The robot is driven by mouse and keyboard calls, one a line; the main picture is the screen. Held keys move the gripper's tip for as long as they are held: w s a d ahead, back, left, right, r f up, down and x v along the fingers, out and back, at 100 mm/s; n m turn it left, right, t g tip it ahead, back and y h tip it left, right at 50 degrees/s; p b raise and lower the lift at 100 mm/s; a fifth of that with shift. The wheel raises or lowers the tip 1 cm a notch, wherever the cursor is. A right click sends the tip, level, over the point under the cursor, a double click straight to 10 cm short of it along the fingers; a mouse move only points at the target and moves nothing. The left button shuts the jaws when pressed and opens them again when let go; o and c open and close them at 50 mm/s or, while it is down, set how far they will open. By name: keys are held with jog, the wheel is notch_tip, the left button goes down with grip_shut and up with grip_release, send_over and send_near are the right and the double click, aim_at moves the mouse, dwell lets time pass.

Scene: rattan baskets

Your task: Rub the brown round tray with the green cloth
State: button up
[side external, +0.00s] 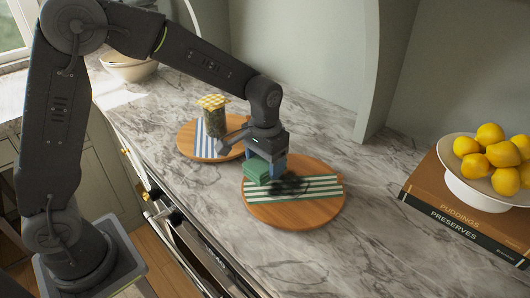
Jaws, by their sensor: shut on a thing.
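The brown round tray (300,219) lies flat on the marble counter, with a green-and-white striped cloth (322,190) across it. The folded green cloth (256,171) is held in my gripper (266,170), which points down over the left part of this tray. The cloth looks to be at the striped cloth or just above it; I cannot tell whether it touches. A dark smudge (291,185) shows on the striped cloth, right of the green cloth. The gripper partly hides the tray's back left edge.
A second round board (187,139) with a blue-striped cloth and a yellow-topped jar (214,121) stands behind left. At right, books (440,203) carry a white bowl (478,193) of lemons. The counter between tray and books is clear. The counter's front edge runs close to the tray.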

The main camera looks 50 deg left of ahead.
aim_at(307, 196)
jog(key=shift+f, duration=0.6)
jog(key=shift+d+f, duration=0.2)
jog(key=shift+f, duration=0.15)
jog(key=shift+c, duration=0.3)
jog(key=shift+d, duration=5.05)
jog(key=shift+a, duration=5.4)
jog(key=shift+w+d, duration=0.1)
jog(key=shift+w, duration=1.15)
jog(key=shift+w+d, duration=0.15)
jog(key=shift+w, duration=0.05)
jog(key=shift+d, duration=5.35)
jog(key=shift+a, duration=5.5)
jog(key=shift+r, duration=4.1)
